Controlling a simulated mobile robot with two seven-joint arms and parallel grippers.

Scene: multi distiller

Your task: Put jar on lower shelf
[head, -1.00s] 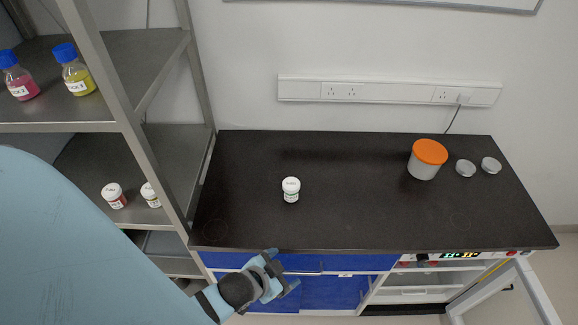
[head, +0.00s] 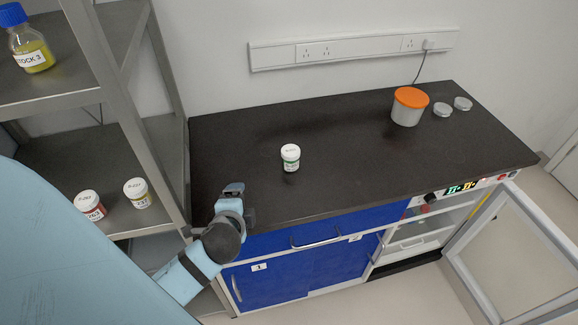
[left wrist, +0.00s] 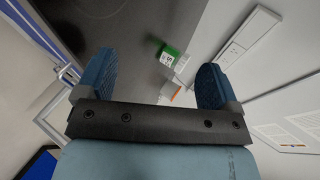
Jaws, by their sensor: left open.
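A small white-capped jar (head: 290,158) with a green-and-white label stands upright on the black bench, left of its middle. It also shows in the left wrist view (left wrist: 169,54), ahead of and between the fingers. My left gripper (head: 243,194) is over the bench's front left edge, to the left of and nearer than the jar. In the left wrist view its fingers (left wrist: 158,82) are spread and empty. The metal shelf unit stands at the left, and its lower shelf (head: 75,158) holds a red-labelled jar (head: 90,206) and a yellow-labelled jar (head: 137,193).
A yellow stock bottle (head: 30,45) stands on the upper shelf. An orange-lidded tub (head: 408,107) and two small silver dishes (head: 442,109) are at the bench's far right. An open glass door (head: 515,240) juts out at the right. A shelf post (head: 124,110) stands beside the bench. The middle of the bench is clear.

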